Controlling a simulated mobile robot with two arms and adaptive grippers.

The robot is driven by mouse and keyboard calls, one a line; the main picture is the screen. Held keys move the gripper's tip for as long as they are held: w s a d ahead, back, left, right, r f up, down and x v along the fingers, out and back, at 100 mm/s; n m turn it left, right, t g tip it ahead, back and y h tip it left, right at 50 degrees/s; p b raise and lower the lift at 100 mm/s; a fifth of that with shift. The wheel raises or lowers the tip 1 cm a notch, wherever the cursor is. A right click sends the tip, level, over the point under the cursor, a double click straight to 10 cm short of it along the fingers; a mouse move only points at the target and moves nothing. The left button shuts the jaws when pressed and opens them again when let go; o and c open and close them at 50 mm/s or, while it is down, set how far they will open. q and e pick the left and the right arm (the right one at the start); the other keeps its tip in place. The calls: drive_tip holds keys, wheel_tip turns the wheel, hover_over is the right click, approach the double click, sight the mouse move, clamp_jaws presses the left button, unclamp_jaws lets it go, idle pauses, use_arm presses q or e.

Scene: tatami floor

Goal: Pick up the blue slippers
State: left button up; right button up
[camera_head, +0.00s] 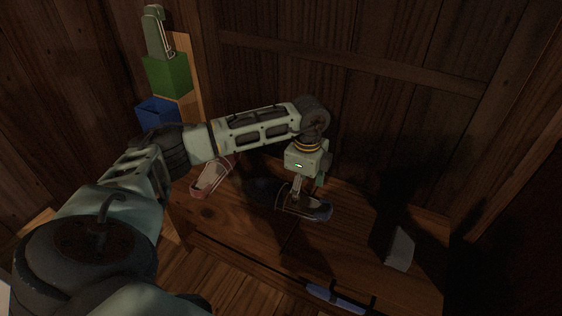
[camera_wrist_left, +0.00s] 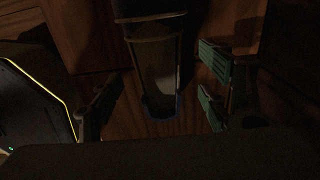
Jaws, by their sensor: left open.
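A blue slipper (camera_head: 321,211) lies on the wooden bench top in the head view, its rim catching some light. A dark shape (camera_head: 262,191) to its left is too shadowed to tell apart as slipper or shadow. My left gripper (camera_head: 299,199) points down over the slipper, fingers close to it; contact cannot be told. In the left wrist view, the slipper (camera_wrist_left: 156,72) lies between the spread fingers of the left gripper (camera_wrist_left: 158,104), with gaps on both sides. My right gripper is not in view.
A reddish slipper pair (camera_head: 211,178) lies left on the bench (camera_head: 290,250). A grey block (camera_head: 400,248) stands at right. A blue bar-like item (camera_head: 336,298) is at the front edge. Green (camera_head: 167,75) and blue (camera_head: 157,112) boxes stand back left. Wooden walls close off the back.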

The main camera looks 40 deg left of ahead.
sight(302, 203)
use_arm(q)
drive_tip(key=f+b, duration=0.2)
drive_tip(key=f, duration=0.2)
drive_tip(key=shift+s+f, duration=0.1)
drive_tip(key=shift+s, duration=0.1)
drive_tip(key=shift+f, duration=0.25)
drive_tip(key=shift+r, duration=0.1)
drive_tip(key=shift+c, duration=0.6)
drive_tip(key=c, duration=1.2)
drive_tip(key=shift+r, duration=0.1)
